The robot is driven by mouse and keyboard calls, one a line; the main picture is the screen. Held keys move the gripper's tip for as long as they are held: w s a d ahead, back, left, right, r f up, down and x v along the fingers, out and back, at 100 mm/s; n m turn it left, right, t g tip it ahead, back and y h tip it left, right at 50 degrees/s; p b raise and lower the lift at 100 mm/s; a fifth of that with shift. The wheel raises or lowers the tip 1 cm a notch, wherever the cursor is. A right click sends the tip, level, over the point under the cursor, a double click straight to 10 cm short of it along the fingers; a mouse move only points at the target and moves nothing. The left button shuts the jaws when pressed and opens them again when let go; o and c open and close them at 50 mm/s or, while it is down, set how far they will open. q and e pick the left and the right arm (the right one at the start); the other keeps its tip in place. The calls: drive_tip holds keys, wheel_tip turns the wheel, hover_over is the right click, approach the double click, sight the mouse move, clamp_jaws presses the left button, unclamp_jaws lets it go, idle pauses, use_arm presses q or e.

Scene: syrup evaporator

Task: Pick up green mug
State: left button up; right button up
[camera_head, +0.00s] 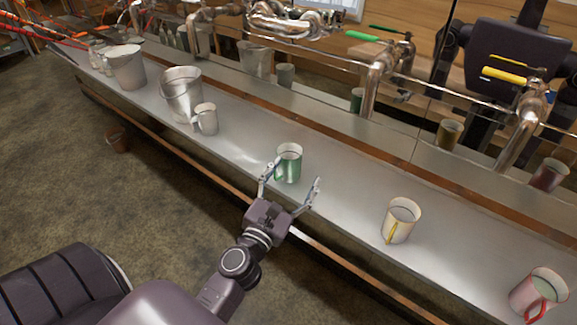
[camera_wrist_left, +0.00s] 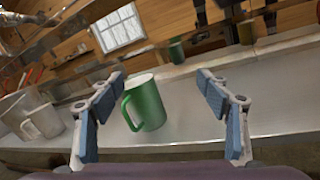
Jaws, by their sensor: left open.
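The green mug (camera_head: 289,163) stands upright on the metal counter (camera_head: 345,190) in the head view. In the left wrist view the green mug (camera_wrist_left: 149,104) has a pale rim and inside, with its handle towards the left. My left gripper (camera_head: 291,184) is open at the counter's front side, with its fingers pointing towards the mug. In the left wrist view the left gripper (camera_wrist_left: 160,100) shows one finger on each side of the mug, which appears ahead and nearer the left finger. Nothing is held. My right gripper is not in view.
A white mug with yellow handle (camera_head: 401,220) and a red-handled mug (camera_head: 538,292) stand to the right. A pale mug (camera_head: 206,119) and metal buckets (camera_head: 181,94) stand to the left. Pipes (camera_head: 376,70) and a mirror-like back panel run behind.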

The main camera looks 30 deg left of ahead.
sight(286, 165)
use_arm(q)
drive_tip(key=a+f+n+y, duration=0.1)
drive_tip(key=a+f+n+g, duration=0.1)
drive_tip(key=a+n, duration=0.1)
drive_tip(key=a+f+n+y, duration=0.1)
drive_tip(key=n, duration=0.1)
drive_tip(key=shift+a+g+y, duration=0.3)
drive_tip(key=shift+a+g, duration=0.05)
drive_tip(key=shift+g, duration=0.05)
drive_tip(key=x, duration=0.7)
drive_tip(key=shift+w+d+f+b, duration=0.15)
drive_tip(key=shift+w+b, duration=0.2)
drive_tip(key=shift+w, duration=0.05)
drive_tip(key=shift+c, duration=0.2)
drive_tip(key=c, duration=1.3)
